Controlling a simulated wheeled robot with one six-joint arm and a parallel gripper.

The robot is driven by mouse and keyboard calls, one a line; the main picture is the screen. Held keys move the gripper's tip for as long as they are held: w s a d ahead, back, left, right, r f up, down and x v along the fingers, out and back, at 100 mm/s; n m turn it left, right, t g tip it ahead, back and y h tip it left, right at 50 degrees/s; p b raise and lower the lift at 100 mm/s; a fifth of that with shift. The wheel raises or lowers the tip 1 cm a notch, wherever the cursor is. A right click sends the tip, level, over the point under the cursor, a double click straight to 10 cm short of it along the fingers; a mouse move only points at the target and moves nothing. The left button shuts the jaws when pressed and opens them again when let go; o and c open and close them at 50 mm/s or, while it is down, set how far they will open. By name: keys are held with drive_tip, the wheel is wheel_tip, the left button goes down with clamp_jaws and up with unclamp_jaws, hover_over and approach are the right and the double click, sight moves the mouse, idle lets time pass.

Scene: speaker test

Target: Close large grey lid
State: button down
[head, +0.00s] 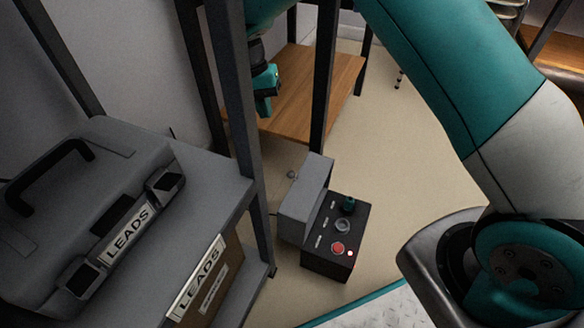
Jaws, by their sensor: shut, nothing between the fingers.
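A control box (325,262) with a dark top panel stands low, at the lower middle of the head view. Its large grey lid (306,200) stands raised along the panel's left side, so the panel is uncovered. The panel carries a red button (337,248), a grey round knob (342,226), a small dark green knob (348,205) and small white labels. My gripper (264,106) is above and left of the lid, apart from it, beside a dark shelf post. It is shut and empty, and partly hidden at the top.
A grey case (95,165) marked LEADS, with a black handle, lies on the grey shelf (215,180) at left. Dark posts (240,110) rise between my gripper and the case. A wooden shelf (325,85) stands behind. The beige floor (400,150) right of the box is clear.

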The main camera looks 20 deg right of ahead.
wheel_tip(320, 180, down, 10)
drive_tip(key=w+m+g+h, duration=0.1)
drive_tip(key=w+m, duration=0.1)
drive_tip(key=m, duration=0.1)
drive_tip(key=s+d+f+b, duration=0.5)
drive_tip(key=f+b, duration=0.1)
drive_tip(key=f, duration=0.3)
drive_tip(key=shift+d+f+b, duration=0.25)
drive_tip(key=shift+d+b, duration=0.15)
